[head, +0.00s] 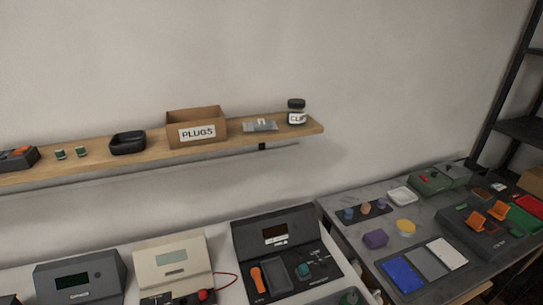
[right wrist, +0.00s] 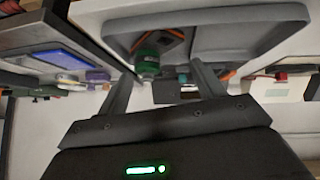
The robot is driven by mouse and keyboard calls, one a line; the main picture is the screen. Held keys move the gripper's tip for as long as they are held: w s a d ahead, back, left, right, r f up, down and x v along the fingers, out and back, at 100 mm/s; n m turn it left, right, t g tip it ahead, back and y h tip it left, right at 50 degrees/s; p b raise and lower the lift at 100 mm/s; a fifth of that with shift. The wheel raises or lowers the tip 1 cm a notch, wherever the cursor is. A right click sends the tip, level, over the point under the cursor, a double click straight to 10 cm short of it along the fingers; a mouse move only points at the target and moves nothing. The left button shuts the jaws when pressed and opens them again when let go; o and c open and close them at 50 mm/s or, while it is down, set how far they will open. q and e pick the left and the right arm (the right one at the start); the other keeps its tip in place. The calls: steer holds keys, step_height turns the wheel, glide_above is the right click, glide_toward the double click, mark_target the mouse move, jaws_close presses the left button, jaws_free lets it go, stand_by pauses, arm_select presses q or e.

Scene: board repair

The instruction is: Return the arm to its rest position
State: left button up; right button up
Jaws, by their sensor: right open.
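My right gripper (right wrist: 162,75) shows in the right wrist view with its two dark fingers spread apart. It is open, and I see nothing held between the fingers. That view looks upside down. Beyond the fingertips are a grey tray (right wrist: 270,38) and a green round part (right wrist: 148,62); I cannot tell how far off they are. Neither gripper shows in the head view, and my left gripper is not in view at all.
A wooden shelf (head: 285,131) holds a PLUGS box (head: 181,115), a black bin (head: 128,143) and a jar (head: 296,112). Below stand a beige device (head: 172,258) and a dark tester (head: 274,235). The grey side table (head: 345,220) carries colored parts and a blue panel (head: 403,275).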

steer(key=s+d+f+m+g+h, duration=0.1)
steer(key=s+f+g, duration=0.1)
steer(key=s, duration=0.4)
steer(key=s+d+f+m+g, duration=0.2)
steer(key=s+f+g, duration=0.1)
steer(key=s, duration=0.4)
step_height(320, 180, down, 26)
steer(key=s+f+g, duration=0.1)
steer(key=s+d+f+g, duration=0.1)
steer(key=s+d+f, duration=0.1)
steer(key=s+f, duration=1.2)
steer(key=shift+s+d+f+n+h, duration=0.25)
steer(key=shift+s+f+n+h, duration=0.05)
steer(key=shift+s, duration=0.8)
